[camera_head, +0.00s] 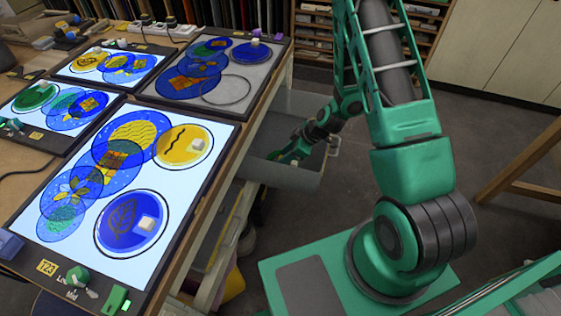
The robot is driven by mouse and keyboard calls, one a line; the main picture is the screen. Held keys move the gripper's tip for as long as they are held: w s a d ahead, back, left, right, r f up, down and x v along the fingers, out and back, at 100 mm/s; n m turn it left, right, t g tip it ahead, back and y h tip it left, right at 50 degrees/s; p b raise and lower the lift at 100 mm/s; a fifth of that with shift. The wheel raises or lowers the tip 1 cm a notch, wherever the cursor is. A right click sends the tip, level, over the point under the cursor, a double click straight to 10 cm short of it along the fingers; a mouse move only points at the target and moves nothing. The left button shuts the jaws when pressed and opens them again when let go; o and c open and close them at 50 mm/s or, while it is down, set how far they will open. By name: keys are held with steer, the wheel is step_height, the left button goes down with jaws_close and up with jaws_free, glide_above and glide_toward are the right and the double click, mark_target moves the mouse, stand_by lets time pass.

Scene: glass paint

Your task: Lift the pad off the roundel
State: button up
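On the large lit panel (190,195) at the front lie a yellow roundel (172,152) with a dark wavy line and a blue roundel (118,228) with a leaf drawing. A small whitish pad (196,145) sits on the yellow roundel, and another pad (148,224) sits on the blue one. Further back, a plain blue roundel (250,54) carries a small pad (255,42). My gripper (286,155) is right of the table, over or in a grey bin, apart from all these roundels. Its fingers are too small and turned away to tell whether they are open.
The grey bin (304,180) stands beside the table's right edge. Smaller lit panels with coloured discs lie at the back left. Knobs and a green switch box (115,299) line the front panel's near edge. A small pale thing (335,143) shows beside my gripper.

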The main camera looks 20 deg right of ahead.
jaws_close()
